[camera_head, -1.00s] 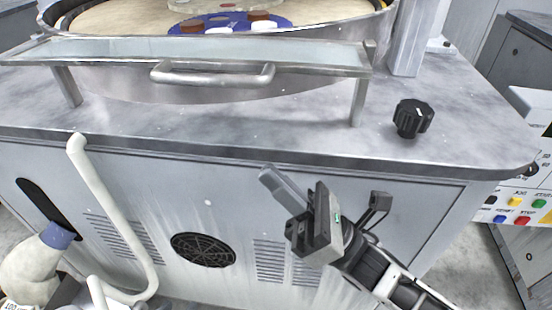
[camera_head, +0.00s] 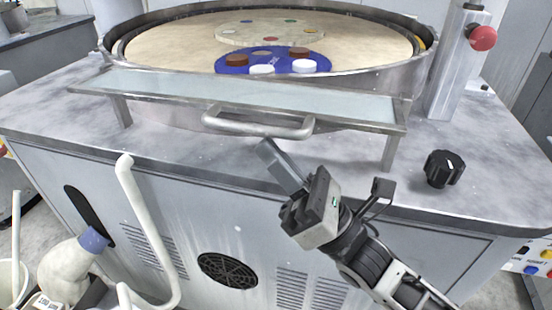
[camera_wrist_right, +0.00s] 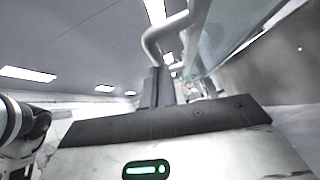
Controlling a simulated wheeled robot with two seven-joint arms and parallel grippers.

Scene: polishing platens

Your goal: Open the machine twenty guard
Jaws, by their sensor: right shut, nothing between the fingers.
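The guard (camera_head: 180,94) is a clear panel in a metal frame along the front of the round polishing machine. It lies low and nearly flat on short legs. Its bar handle (camera_head: 255,127) sticks out at the front. My right gripper (camera_head: 270,152) is shut and empty, with its fingertips just below the handle's right half. In the right wrist view the shut fingers (camera_wrist_right: 158,88) point up toward the handle (camera_wrist_right: 160,42), with a gap apparently between them. My left gripper is not in view.
The platen (camera_head: 180,43) behind the guard carries a blue disc (camera_head: 276,66) with samples. A black knob (camera_head: 443,168) is on the worktop at right. A white pipe (camera_head: 145,220) and a bottle (camera_head: 75,258) stand at front left.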

